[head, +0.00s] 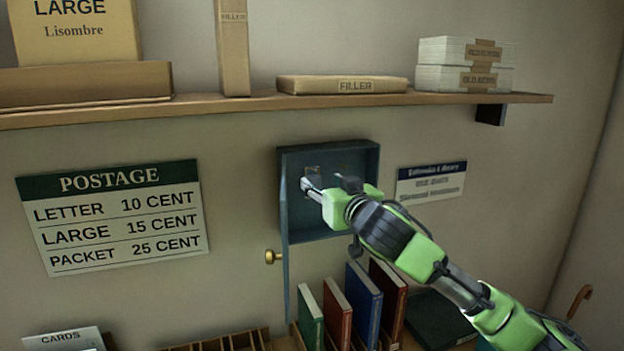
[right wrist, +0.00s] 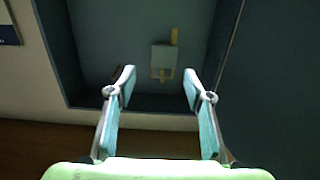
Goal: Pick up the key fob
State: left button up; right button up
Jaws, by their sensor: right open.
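A dark blue-green wall cabinet (head: 372,160) stands open, and its inside also fills much of the right wrist view (right wrist: 90,50). On its back panel, the right wrist view shows a small grey rectangular tag (right wrist: 164,57) with yellowish parts above and below it; it looks like the key fob. In the head view the fob is too small or hidden to tell surely. My right gripper (head: 327,183) reaches into the cabinet's opening. In the right wrist view its open fingers (right wrist: 159,76) are apart and empty, with the tag beyond the gap between them. My left gripper is out of view.
The cabinet door (head: 285,240) hangs open at the left, edge-on, with a brass knob (head: 273,257). A wooden shelf (head: 240,103) with packets runs above. Upright books (head: 362,305) stand below. A postage sign (head: 115,218) is on the wall.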

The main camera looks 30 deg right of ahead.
aim_at(314, 181)
jog(key=shift+w+p, duration=0.3)
jog(key=shift+w, duration=0.1)
jog(key=x, duration=0.1)
jog(key=p+x, duration=0.2)
jog(key=shift+w+a+f, duration=0.15)
jog(key=shift+w+f, duration=0.05)
jog(key=shift+f, duration=0.1)
jog(key=shift+w+f, duration=0.2)
jog(key=shift+w, duration=0.25)
jog(key=shift+s, duration=0.1)
jog(key=c, duration=1)
